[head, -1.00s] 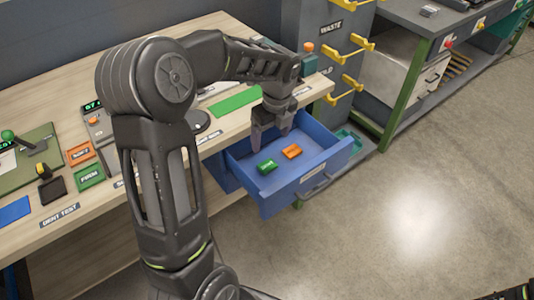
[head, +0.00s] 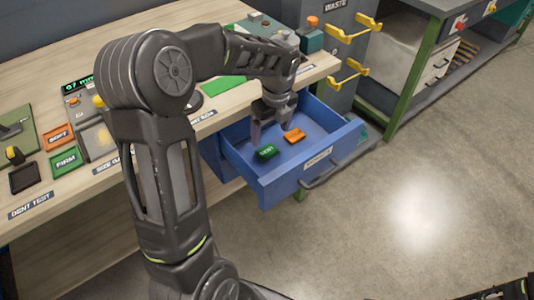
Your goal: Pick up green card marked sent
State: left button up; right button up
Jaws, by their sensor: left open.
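A small green card (head: 266,153) with white lettering, too small to read surely, lies in the open blue drawer (head: 314,160), near its left side. An orange card (head: 294,136) lies to its right and farther back. My left gripper (head: 271,130) points down into the drawer, open with nothing between its fingers. Its fingertips are just behind the green card, and one finger is close to the orange card. I cannot tell whether they touch anything. My right gripper is not in view.
The drawer's walls surround the gripper on all sides. The wooden bench top (head: 60,207) holds a green FIRM tray (head: 66,161), an orange tray (head: 58,137) and a grey device. Yellow handles (head: 347,75) stick out at the right.

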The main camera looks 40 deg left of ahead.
aim_at(267, 151)
pick_arm(q)
jog(key=shift+f, duration=0.1)
jog(key=shift+a+f, duration=0.15)
jog(key=shift+f, duration=1.05)
jog(key=f, duration=0.5)
jog(key=shift+a+f, duration=0.1)
jog(key=shift+a, duration=0.3)
jog(key=shift+c, duration=0.2)
jog(key=c, duration=1.4)
